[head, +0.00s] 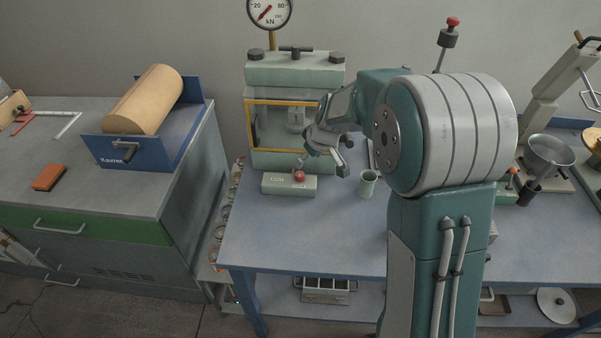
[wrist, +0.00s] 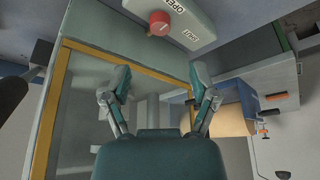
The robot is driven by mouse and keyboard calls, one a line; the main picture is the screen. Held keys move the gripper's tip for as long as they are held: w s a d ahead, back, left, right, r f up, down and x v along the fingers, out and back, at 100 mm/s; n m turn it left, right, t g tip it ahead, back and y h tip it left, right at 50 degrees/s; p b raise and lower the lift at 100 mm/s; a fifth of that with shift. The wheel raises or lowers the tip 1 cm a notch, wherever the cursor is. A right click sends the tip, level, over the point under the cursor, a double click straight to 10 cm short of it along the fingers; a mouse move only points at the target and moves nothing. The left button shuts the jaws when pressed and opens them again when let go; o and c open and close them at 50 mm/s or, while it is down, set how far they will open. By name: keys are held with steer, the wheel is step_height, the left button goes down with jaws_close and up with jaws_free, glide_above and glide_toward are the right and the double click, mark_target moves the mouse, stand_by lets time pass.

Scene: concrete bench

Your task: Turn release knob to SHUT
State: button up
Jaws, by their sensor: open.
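The red release knob (head: 299,176) sits on a low pale control block (head: 275,187) at the front of the press. In the wrist view the knob (wrist: 160,22) is at the top, beside the printed words OPEN and SHUT. Which way the knob points is too small to tell. My gripper (head: 325,160) is just above and to the right of the knob in the head view. In the wrist view its two fingers (wrist: 158,80) are spread with nothing between them. They are apart from the knob.
The press (head: 293,72) with its yellow-framed guard (head: 248,125) stands right behind the block. A small green cup (head: 368,183) stands to the right on the bench. The bench front (head: 300,235) is clear. A blue cradle (head: 135,150) with a tan cylinder is on the left cabinet.

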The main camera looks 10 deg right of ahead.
mark_target(300, 174)
steer(key=x, duration=0.9)
steer(key=shift+f, duration=0.15)
jaws_close()
